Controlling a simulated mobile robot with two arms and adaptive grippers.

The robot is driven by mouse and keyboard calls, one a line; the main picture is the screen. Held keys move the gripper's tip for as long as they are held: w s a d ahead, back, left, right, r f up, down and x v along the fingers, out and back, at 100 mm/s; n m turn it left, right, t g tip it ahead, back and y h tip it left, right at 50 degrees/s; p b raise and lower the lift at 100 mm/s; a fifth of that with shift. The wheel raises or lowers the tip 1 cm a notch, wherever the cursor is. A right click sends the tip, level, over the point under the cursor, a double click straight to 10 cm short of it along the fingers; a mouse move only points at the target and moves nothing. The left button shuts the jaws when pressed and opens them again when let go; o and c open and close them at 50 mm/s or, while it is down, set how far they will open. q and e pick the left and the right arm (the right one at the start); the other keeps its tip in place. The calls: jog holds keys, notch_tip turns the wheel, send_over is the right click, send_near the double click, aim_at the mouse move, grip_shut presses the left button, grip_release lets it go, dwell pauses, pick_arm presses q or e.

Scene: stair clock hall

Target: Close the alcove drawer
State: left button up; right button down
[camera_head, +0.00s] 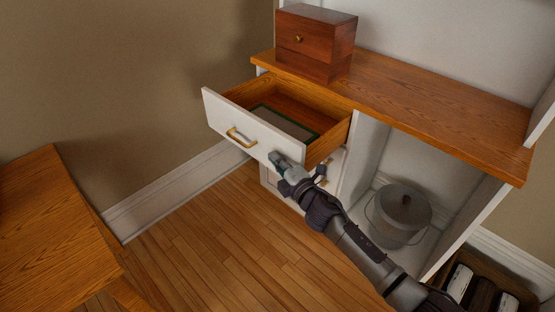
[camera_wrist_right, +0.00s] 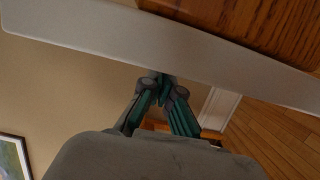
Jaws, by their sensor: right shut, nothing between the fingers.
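The alcove drawer (camera_head: 250,129) stands open below the wooden counter. It has a white front, a brass handle and wooden sides. A flat grey piece with a green edge (camera_head: 288,122) lies inside it. My right gripper (camera_head: 275,157) is shut and empty at the right end of the drawer front, at or very near its outer face. In the right wrist view the fingertips (camera_wrist_right: 161,78) meet at the edge of the pale drawer front (camera_wrist_right: 190,55). I cannot tell for sure whether they touch it. My left gripper is not in view.
A wooden box with a small knob (camera_head: 315,42) stands on the counter (camera_head: 430,100). A lidded pot (camera_head: 398,215) sits in the open compartment right of the drawer. A wooden table (camera_head: 50,230) is at the left. The floor (camera_head: 215,255) between is clear.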

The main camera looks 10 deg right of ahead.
jog(key=shift+w+d, duration=0.15)
jog(key=shift+d, duration=0.05)
dwell(0.3)
